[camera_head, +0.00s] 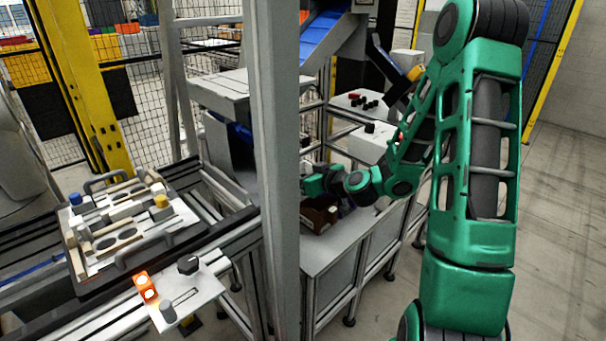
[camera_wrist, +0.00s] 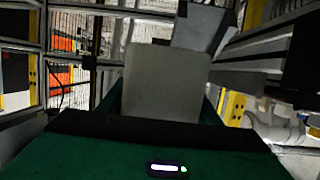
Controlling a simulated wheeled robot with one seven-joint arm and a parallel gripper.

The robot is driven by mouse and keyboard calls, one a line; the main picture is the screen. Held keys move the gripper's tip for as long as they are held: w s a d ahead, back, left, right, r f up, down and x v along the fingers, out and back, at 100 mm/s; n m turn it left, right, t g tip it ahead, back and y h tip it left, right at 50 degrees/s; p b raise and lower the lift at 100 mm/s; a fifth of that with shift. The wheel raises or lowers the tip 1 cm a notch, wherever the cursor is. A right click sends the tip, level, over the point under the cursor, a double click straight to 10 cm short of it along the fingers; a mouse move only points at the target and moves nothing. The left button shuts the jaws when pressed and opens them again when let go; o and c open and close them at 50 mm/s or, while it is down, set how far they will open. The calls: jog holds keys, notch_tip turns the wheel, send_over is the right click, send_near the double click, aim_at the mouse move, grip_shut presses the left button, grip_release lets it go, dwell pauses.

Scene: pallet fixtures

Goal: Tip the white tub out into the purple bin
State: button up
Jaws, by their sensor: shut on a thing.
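My gripper (camera_head: 314,185) is at the end of my green arm, just right of the grey post in the head view. In the wrist view a plain pale grey-white face fills the space between the green fingers; I take it to be the white tub (camera_wrist: 165,82), gripped. Its opening and contents are not visible. In the head view the tub is not clearly seen, with the post close by. Below my gripper, an open brown box (camera_head: 318,218) with dark contents stands on the grey bench. I cannot make out the purple bin for certain.
The grey post (camera_head: 276,170) stands close left of my gripper. A pallet fixture (camera_head: 125,225) with blocks and handles lies at left. A small panel (camera_head: 185,295) with an orange lit button is in front. A white shelf (camera_head: 362,103) holds small dark parts behind.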

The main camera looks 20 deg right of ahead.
jog(key=shift+w, duration=0.3)
jog(key=shift+a, duration=0.1)
jog(key=w+d+f, duration=0.1)
jog(key=d+f, duration=0.3)
jog(key=d, duration=0.3)
jog(key=shift+w+f+n+y, duration=0.3)
jog(key=shift+w+f+y, duration=0.05)
jog(key=shift+y, duration=0.05)
